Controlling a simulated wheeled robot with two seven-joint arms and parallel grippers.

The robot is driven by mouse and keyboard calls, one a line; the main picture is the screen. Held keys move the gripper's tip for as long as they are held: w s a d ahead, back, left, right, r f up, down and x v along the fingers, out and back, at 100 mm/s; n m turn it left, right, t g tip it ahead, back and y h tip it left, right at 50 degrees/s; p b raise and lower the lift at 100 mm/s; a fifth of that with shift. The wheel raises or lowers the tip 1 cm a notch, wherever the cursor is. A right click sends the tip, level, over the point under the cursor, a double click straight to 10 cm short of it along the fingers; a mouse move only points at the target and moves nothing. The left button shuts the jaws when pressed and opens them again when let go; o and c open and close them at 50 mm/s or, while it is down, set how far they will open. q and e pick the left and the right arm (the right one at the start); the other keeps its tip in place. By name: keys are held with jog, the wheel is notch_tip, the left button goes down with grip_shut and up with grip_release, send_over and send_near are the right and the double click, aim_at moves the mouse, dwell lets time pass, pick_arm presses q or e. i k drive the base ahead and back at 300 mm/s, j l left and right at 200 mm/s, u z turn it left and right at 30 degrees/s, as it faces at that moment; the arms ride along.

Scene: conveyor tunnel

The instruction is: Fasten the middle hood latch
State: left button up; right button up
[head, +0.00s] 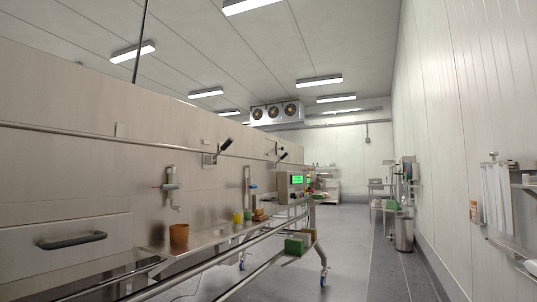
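The long steel hood (90,175) of the tunnel fills the left side of the head view. A latch with a black-tipped lever (224,145) sits on its seam, and the lever tilts up to the right, away from the wall. Farther along, a second latch with a black-tipped lever (283,156) also sticks out at a slant. I cannot tell for sure which is the middle one, or whether either hook is engaged. Neither of my grippers is in view.
A control box with a green screen (291,187) stands out beyond. The grey floor (350,255) is clear to the right, up to a bin (404,234) and wall shelves.

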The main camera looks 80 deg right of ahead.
aim_at(229, 141)
jog(key=k+l+z, duration=0.1)
jog(key=l+z, duration=0.25)
jog(key=l, duration=0.25)
jog(key=k+l+z, duration=0.1)
jog(key=l+z, duration=0.2)
jog(key=l, duration=0.3)
jog(key=l+z, duration=0.35)
jog(key=l, duration=0.85)
jog(key=i+l, duration=0.1)
jog(key=l, duration=0.5)
